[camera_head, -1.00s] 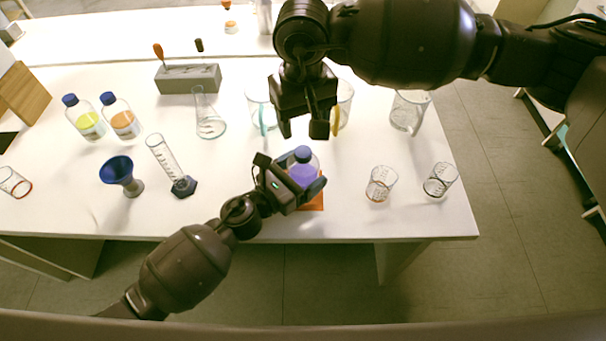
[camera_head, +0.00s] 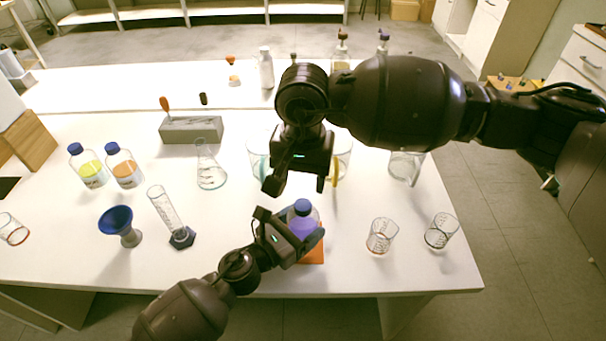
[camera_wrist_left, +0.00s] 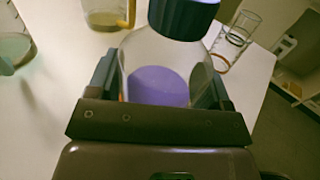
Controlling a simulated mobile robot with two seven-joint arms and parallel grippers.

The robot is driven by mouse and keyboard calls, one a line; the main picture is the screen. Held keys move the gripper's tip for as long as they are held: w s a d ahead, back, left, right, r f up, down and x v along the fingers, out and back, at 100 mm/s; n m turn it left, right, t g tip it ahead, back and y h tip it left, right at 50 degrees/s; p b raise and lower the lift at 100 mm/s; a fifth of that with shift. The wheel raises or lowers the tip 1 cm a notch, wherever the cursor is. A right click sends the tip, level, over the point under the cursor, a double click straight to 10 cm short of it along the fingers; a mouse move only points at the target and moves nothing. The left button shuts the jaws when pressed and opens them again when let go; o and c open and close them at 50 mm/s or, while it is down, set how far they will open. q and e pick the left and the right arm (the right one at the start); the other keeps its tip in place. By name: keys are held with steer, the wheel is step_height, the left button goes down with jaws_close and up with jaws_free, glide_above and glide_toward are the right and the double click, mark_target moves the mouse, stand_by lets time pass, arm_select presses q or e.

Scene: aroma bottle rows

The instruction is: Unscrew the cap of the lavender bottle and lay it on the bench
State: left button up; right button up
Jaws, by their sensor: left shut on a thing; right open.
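The lavender bottle (camera_head: 302,224) stands on an orange mat (camera_head: 312,257) near the bench's front edge. It is clear, holds purple liquid and has a dark blue cap (camera_head: 302,206) on top. My left gripper (camera_head: 298,238) is shut around the bottle's body from the front left. In the left wrist view the bottle (camera_wrist_left: 158,84) sits between the two fingers, with its cap (camera_wrist_left: 183,16) cut by the top edge. My right gripper (camera_head: 296,187) is open and empty, above and behind the cap, fingers pointing down. The bench (camera_head: 225,240) is white.
Two blue-capped bottles (camera_head: 93,170) stand at the left. A blue funnel (camera_head: 117,220), a graduated cylinder (camera_head: 165,210) and a flask (camera_head: 209,170) stand left of the bottle. Two small beakers (camera_head: 382,236) stand to its right. Clear bench lies between the bottle and the beakers.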

mark_target(303, 204)
steer(key=m, duration=0.5)
steer(key=shift+m, duration=0.4)
steer(key=m, duration=0.5)
steer(key=shift+m, duration=0.3)
steer(key=m, duration=0.5)
steer(key=shift+m, duration=0.4)
steer(key=m, duration=0.4)
steer(key=shift+r, duration=0.1)
steer(key=m, duration=0.5)
steer(key=shift+w+m, duration=0.1)
steer(key=shift+m, duration=0.2)
steer(key=m, duration=0.5)
steer(key=shift+m, duration=0.3)
steer(key=m, duration=0.5)
steer(key=shift+d+m, duration=0.1)
steer(key=shift+m, duration=0.2)
steer(key=m, duration=0.4)
steer(key=shift+f+m, duration=0.25)
steer(key=shift+m, duration=0.15)
steer(key=shift+f, duration=3.7)
steer(key=shift+c, duration=0.2)
